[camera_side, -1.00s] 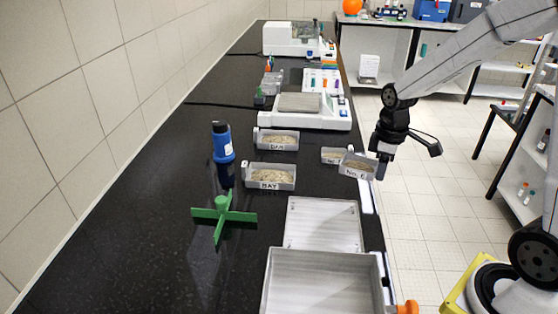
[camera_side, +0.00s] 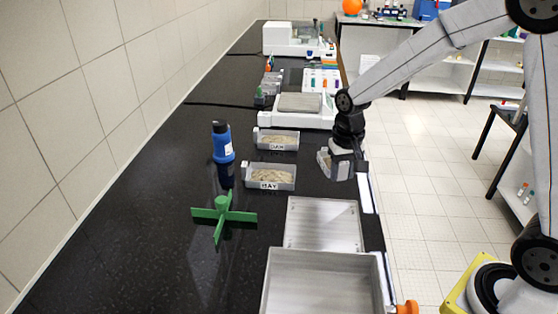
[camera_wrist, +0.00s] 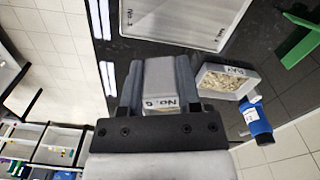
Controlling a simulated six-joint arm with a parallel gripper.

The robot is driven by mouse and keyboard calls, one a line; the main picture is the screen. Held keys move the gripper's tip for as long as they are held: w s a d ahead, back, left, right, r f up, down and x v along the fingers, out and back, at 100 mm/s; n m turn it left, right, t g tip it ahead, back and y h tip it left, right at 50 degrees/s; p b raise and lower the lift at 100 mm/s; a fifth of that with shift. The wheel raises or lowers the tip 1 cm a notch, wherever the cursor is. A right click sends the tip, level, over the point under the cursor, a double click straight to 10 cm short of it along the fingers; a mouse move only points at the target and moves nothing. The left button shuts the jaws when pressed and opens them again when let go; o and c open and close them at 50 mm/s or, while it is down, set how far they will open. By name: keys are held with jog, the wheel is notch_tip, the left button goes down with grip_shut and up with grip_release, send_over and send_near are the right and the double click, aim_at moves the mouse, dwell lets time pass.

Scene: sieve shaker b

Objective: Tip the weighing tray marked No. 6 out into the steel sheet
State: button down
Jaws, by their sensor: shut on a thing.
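My gripper (camera_side: 347,158) is shut on the grey weighing tray (camera_side: 341,168), above the right side of the black bench. In the wrist view the tray (camera_wrist: 160,78) sits between the fingers, its label "No. 6" upside down. How much it holds is hard to tell. The steel sheet (camera_side: 322,225), a flat, low-rimmed light-grey tray, lies nearer the camera than my gripper and looks empty. It also shows at the top of the wrist view (camera_wrist: 180,25), apart from the held tray.
A deeper grey tray (camera_side: 320,284) stands in front of the sheet. Two filled, labelled trays, one marked BAY (camera_side: 269,186) and one behind it (camera_side: 278,148), stand to the left. A blue bottle (camera_side: 222,143) and a green cross-shaped stand (camera_side: 223,214) are further left. A balance (camera_side: 300,104) stands behind.

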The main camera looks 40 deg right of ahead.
jog(key=w+a+f+m, duration=0.1)
jog(key=w+a+m, duration=0.1)
jog(key=a+m, duration=0.6)
jog(key=w+a+f+m, duration=0.2)
jog(key=w+a+m, duration=0.1)
jog(key=a+m, duration=0.6)
jog(key=shift+m, duration=0.6)
jog(key=shift+d, duration=0.15)
jog(key=s+d+r+t+y, duration=0.3)
jog(key=d+t+y, duration=0.1)
jog(key=d+y, duration=0.3)
jog(key=s+d+r+t+y, duration=0.3)
jog(key=d+y, duration=0.4)
jog(key=y, duration=0.4)
jog(key=shift+s+t+y, duration=0.4)
jog(key=shift+s+t, duration=0.2)
jog(key=shift+t, duration=0.7)
dwell(0.6)
